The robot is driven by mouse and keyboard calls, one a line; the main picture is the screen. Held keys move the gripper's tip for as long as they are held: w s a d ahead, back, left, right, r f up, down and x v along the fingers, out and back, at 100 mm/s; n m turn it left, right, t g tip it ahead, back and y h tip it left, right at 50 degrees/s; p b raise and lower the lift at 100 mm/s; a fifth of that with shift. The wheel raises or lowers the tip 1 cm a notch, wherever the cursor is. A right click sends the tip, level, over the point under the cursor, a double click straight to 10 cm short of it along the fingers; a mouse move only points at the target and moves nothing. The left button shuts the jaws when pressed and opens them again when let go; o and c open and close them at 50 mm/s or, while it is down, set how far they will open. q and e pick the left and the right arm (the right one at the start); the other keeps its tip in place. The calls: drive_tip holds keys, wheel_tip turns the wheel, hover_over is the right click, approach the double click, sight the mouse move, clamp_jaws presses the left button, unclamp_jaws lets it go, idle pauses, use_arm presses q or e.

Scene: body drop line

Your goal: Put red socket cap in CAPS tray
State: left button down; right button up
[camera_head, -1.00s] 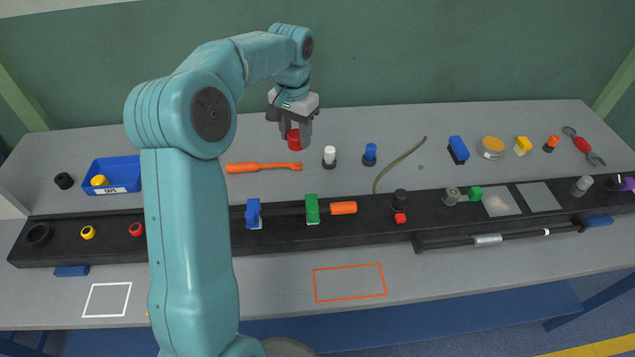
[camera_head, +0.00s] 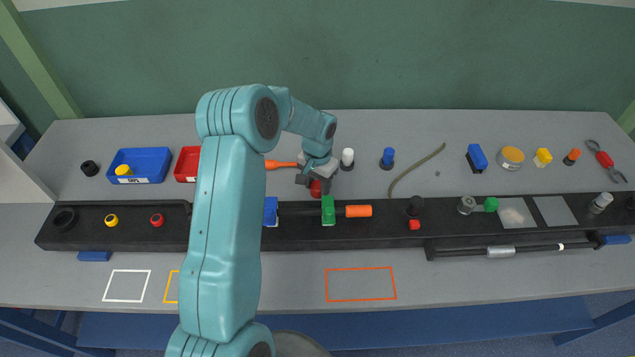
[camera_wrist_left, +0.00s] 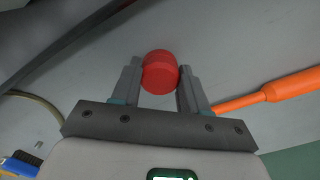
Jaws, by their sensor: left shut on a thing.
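The red socket cap (camera_head: 316,188), a plain red cylinder, is between the fingers of my left gripper (camera_head: 317,180), near the rear edge of the black rail. In the left wrist view the red cap (camera_wrist_left: 160,70) sits between both fingertips of the shut gripper (camera_wrist_left: 160,84). Its height above the bench is hard to tell. The blue tray (camera_head: 161,163) at the left back has a white label, which seems to read CAPS, and a yellow cap (camera_head: 124,170) inside. My right gripper is not in view.
A red tray (camera_head: 186,164) beside the blue one is partly hidden by my left arm. An orange screwdriver (camera_head: 280,164), a white-topped piece (camera_head: 347,158) and a blue-topped piece (camera_head: 388,157) stand or lie near the gripper. The black rail (camera_head: 130,237) runs along the front.

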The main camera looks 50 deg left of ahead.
use_arm(q)
drive_tip(key=shift+f, duration=0.15)
drive_tip(key=c, duration=0.6)
unclamp_jaws()
